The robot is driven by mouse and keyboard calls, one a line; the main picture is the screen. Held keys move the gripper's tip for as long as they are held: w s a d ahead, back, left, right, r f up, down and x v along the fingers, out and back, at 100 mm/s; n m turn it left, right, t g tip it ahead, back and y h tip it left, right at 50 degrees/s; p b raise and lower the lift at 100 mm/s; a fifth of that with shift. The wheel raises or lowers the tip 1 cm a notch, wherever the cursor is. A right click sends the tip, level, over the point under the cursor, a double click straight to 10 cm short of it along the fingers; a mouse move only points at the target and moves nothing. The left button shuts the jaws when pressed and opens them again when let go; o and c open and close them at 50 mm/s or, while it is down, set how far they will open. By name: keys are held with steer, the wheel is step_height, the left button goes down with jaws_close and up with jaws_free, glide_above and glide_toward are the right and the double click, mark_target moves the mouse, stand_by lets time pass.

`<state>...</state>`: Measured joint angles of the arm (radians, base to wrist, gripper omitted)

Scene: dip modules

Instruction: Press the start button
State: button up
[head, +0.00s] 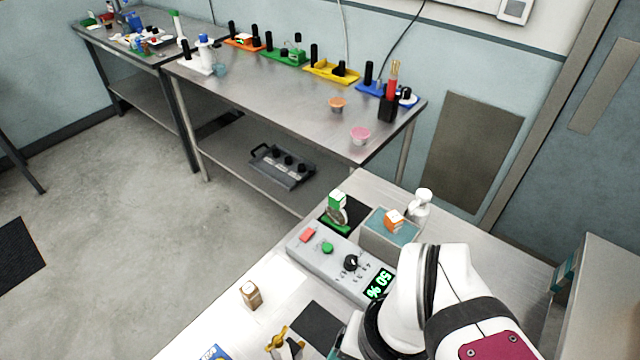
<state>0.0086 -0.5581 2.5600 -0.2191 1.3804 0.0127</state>
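A grey control box (336,274) lies on the near table. No label tells me which button is start; the green and red ones are both uncovered. My white arm (437,285) stands at the right, overlapping the display end of the box. My gripper does not show clearly; the arm's end runs out at the bottom edge.
Behind the control box are a green-and-white item (337,208) on a dark pad, a teal-topped block (375,234) carrying an orange-and-white box (393,220), and a white bottle (420,203). A small brown box (250,295) and a gold-coloured item (283,343) stand in front.

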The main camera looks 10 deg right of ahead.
stand_by(0.3)
jaws_close()
stand_by(1.1)
steer(key=shift+a, duration=0.1)
stand_by(0.4)
